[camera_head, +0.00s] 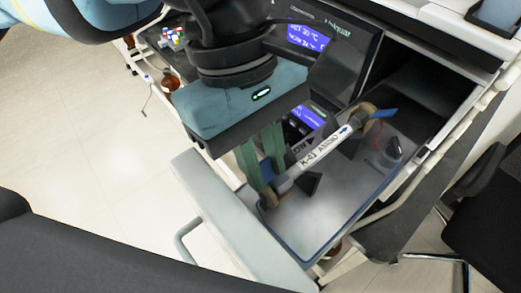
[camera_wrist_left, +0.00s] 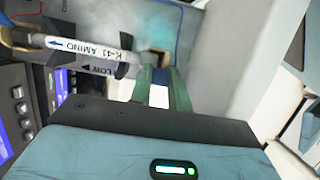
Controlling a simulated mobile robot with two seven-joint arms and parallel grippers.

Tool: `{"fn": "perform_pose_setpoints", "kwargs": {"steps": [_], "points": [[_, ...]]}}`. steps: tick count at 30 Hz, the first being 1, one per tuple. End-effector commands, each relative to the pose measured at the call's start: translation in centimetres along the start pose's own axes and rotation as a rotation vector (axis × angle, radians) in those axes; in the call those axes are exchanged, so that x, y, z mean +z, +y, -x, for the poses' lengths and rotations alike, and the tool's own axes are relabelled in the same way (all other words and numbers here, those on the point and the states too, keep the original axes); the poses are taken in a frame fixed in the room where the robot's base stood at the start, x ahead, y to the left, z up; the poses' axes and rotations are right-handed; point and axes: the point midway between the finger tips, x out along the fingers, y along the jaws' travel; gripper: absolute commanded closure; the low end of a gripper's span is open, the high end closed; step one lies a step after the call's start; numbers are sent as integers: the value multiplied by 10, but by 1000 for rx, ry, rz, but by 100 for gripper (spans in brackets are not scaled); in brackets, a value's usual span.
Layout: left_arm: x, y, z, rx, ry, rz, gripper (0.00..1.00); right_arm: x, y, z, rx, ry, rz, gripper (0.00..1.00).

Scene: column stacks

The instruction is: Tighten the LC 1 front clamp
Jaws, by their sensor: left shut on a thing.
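A white column (camera_head: 322,148) marked K-41 AMINO lies in the open, pale tray (camera_head: 318,215) of the instrument. A tan clamp (camera_head: 364,112) with a blue lever (camera_head: 383,113) is at its far end. A bronze front clamp (camera_head: 269,200) is at its near end, partly hidden by my fingers. My left gripper (camera_head: 264,178), with green fingers, reaches down at this near end. In the left wrist view, the gripper (camera_wrist_left: 157,88) is shut on the blue lever (camera_wrist_left: 159,96) of the front clamp (camera_wrist_left: 157,56). The column (camera_wrist_left: 88,50) also shows there. My right gripper is not in view.
The pulled-out drawer front (camera_head: 225,215) with its handle stands close to the left of my gripper. Instrument screens (camera_head: 306,37) are behind it. A dark knob (camera_head: 394,148) is at the tray's right. A black chair (camera_head: 490,205) stands at right.

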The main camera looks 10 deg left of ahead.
Motion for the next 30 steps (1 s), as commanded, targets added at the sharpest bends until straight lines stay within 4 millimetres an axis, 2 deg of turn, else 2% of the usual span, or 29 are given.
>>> {"fn": "perform_pose_setpoints", "kwargs": {"steps": [18, 30], "points": [[23, 0, -6, 0, 425, -5, 100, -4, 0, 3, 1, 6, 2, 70], [26, 0, -8, 0, 527, 0, 100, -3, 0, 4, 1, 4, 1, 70]]}}
